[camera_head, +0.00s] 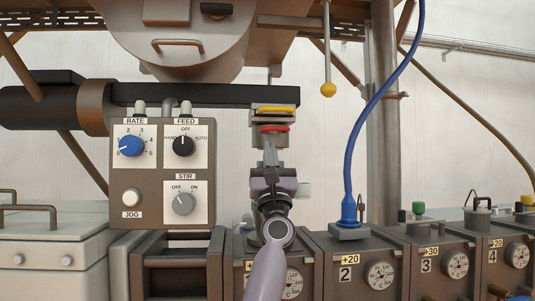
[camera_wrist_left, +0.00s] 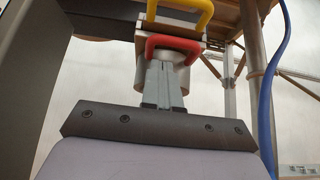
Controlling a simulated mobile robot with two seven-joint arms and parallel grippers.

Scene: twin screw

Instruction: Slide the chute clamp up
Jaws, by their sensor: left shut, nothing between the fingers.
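A chute stub hangs under the black beam, with a yellow handle (camera_head: 276,110) on top and a red handle (camera_head: 273,128) just below it. Which of these belongs to the chute clamp I cannot tell. In the left wrist view the yellow handle (camera_wrist_left: 181,12) sits above the red handle (camera_wrist_left: 173,44), both in front of a grey cylinder (camera_wrist_left: 181,75). My left gripper (camera_head: 270,150) is shut and empty, pointing up with its tips just below the red handle. In the left wrist view its fingers (camera_wrist_left: 161,65) overlap the red handle's opening; contact is unclear. My right gripper is out of view.
A control panel (camera_head: 150,187) with knobs stands left of my arm. A blue hose (camera_head: 370,110) drops to station 2 on the right. A rod with a yellow ball (camera_head: 328,90) hangs right of the chute. Numbered boxes with gauges (camera_head: 380,275) line the lower right.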

